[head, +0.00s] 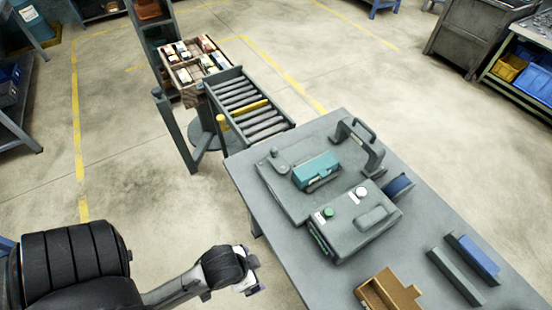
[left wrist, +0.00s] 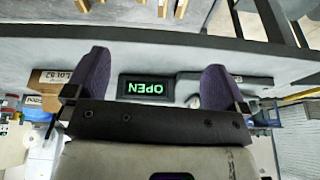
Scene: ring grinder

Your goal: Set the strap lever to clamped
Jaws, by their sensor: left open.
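A grey control box (head: 355,225) sits on the grey bench, with a green and a white button and a raised grey part on top. I cannot tell for sure which part is the strap lever. In the left wrist view a small display (left wrist: 146,88) reads OPEN in green, upside down. A teal block (head: 318,168) lies on a grey base plate (head: 268,178) behind the box. My left gripper (head: 254,284) is left of the bench, apart from the box. In the left wrist view its two dark fingers (left wrist: 155,85) are open and empty. My right gripper is not in view.
The grey bench (head: 250,190) has a handle-shaped bracket (head: 362,145), a blue spool (head: 398,187), a brown block (head: 388,292) and a blue bar (head: 475,256). A roller conveyor (head: 250,105) and a crate of boxes (head: 195,65) stand behind. The floor between my left arm and conveyor is clear.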

